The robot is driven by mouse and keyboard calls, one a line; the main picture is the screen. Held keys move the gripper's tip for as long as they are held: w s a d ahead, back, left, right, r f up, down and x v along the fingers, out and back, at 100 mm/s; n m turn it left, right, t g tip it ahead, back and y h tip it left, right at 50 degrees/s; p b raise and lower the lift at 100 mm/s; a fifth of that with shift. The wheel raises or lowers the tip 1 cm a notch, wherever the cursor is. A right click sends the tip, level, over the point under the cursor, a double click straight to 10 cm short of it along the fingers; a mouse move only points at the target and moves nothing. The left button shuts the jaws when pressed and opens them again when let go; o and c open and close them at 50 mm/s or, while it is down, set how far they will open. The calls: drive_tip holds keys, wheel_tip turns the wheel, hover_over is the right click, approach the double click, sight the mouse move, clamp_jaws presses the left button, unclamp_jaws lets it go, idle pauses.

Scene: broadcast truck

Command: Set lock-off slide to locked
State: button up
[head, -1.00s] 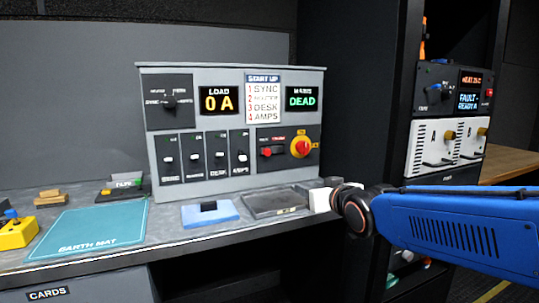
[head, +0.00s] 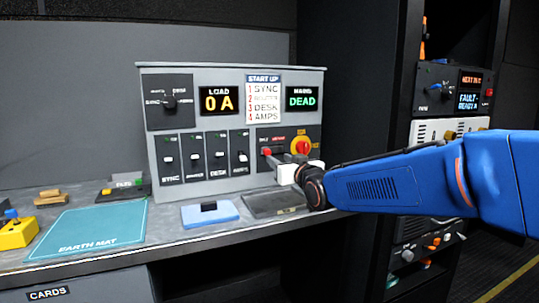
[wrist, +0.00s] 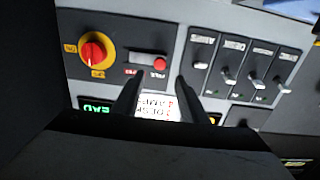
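The lock-off slide is a red knob (head: 267,152) at the left end of a dark slot on the grey panel, beside the red and yellow rotary switch (head: 301,147). In the wrist view, which is turned upside down, the red knob (wrist: 160,63) sits at the right end of its slot. My gripper (head: 286,161) is in front of the panel, just below the slide. In the wrist view its two dark fingers (wrist: 158,92) are apart with nothing between them. They point toward the slide and do not appear to touch it.
The panel (head: 190,194) also has a selector knob, several breaker levers, and displays reading 0 A and DEAD. A blue pad (head: 228,216) and a dark tray (head: 265,207) lie on the desk below. A rack (head: 420,130) stands to the right.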

sight(268, 152)
drive_tip(key=x, duration=0.9)
drive_tip(key=shift+w, duration=0.1)
